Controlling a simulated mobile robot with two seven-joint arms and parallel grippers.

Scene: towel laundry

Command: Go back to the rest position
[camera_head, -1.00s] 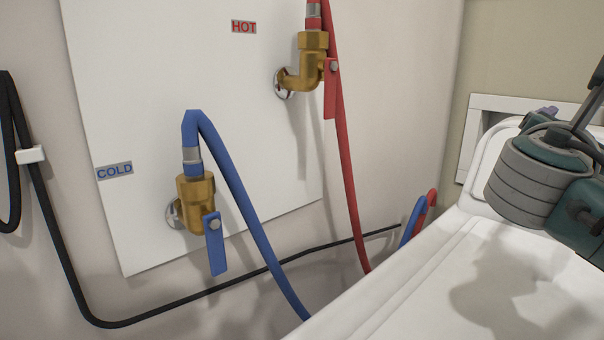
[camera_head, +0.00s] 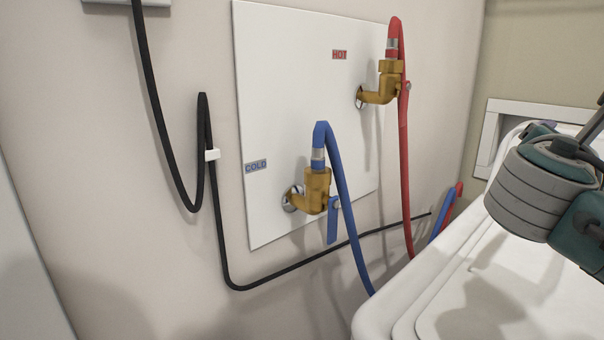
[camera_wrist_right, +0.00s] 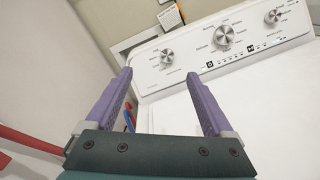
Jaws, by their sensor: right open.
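My right gripper (camera_wrist_right: 159,73) is open and empty in the right wrist view, its two purple fingers spread over the white top of the washing machine (camera_wrist_right: 170,113). In the head view my right arm enters from the right above the machine top (camera_head: 520,292); its fingers are mostly hidden behind the wrist. My left arm and gripper are not in view.
On the wall panel (camera_head: 285,60) are a cold tap (camera_head: 317,190) with a blue hose and a hot tap (camera_head: 388,80) with a red hose. A black cord (camera_head: 222,240) runs along the wall. The machine's control panel (camera_wrist_right: 225,45) stands behind the gripper.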

